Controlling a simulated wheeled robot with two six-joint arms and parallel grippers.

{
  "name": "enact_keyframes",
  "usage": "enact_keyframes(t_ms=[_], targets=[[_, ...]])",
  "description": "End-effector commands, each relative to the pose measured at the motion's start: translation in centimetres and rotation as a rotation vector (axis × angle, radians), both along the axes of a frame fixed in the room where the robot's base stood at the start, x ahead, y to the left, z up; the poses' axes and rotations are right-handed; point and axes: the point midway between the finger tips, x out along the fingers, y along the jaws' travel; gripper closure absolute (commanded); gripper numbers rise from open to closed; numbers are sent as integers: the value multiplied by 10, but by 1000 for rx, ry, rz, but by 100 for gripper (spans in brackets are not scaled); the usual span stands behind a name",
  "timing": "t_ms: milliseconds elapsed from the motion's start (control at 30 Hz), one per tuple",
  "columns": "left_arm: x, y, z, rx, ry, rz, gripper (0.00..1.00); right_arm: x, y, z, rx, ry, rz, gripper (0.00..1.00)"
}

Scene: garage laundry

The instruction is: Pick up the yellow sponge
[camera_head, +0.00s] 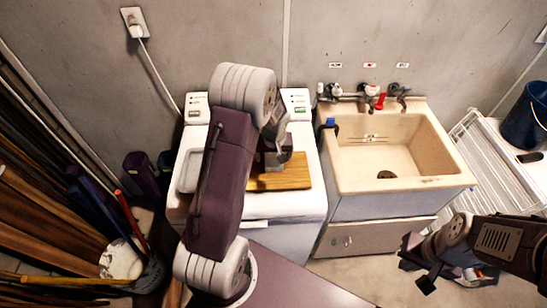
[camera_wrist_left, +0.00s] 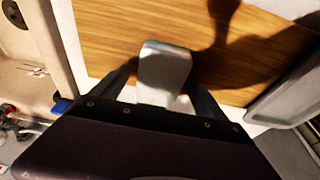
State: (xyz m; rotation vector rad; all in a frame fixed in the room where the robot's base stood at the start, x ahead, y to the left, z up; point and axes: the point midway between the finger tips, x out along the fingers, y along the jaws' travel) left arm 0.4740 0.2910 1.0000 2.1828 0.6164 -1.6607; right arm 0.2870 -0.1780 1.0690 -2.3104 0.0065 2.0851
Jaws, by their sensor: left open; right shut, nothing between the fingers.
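I cannot make out a yellow sponge in either view. My left gripper (camera_head: 277,160) is over the wooden board (camera_head: 290,176) on the white washer top, and my left arm hides part of that area. In the left wrist view its two dark fingers are apart, with a pale grey block-like thing (camera_wrist_left: 165,68) showing between them against the board (camera_wrist_left: 115,35). I cannot tell whether the fingers touch this thing. My right gripper (camera_head: 424,268) is shut and empty, low at the right, in front of the sink cabinet.
The beige sink (camera_head: 455,178) stands right of the washer (camera_head: 285,205), with taps (camera_head: 370,92) behind it. A blue-topped item (camera_head: 330,122) is at the sink's left edge. A white rack (camera_head: 490,170) and dark blue bucket (camera_head: 524,122) are at the right. Long-handled tools and boards crowd the left.

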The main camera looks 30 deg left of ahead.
Motion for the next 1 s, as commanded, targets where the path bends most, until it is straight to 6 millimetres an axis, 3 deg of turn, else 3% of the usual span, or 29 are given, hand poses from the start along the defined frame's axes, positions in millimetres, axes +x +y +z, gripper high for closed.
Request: enact_keyframes(t_ms=[833,867,1000], targets=[[0,0,-5,0,0,0,15,0,0,-7,0,0,0,100],[0,0,-5,0,0,0,18,0,0,-7,0,0,0,100],[0,0,-5,0,0,0,57,0,0,-7,0,0,0,100]])
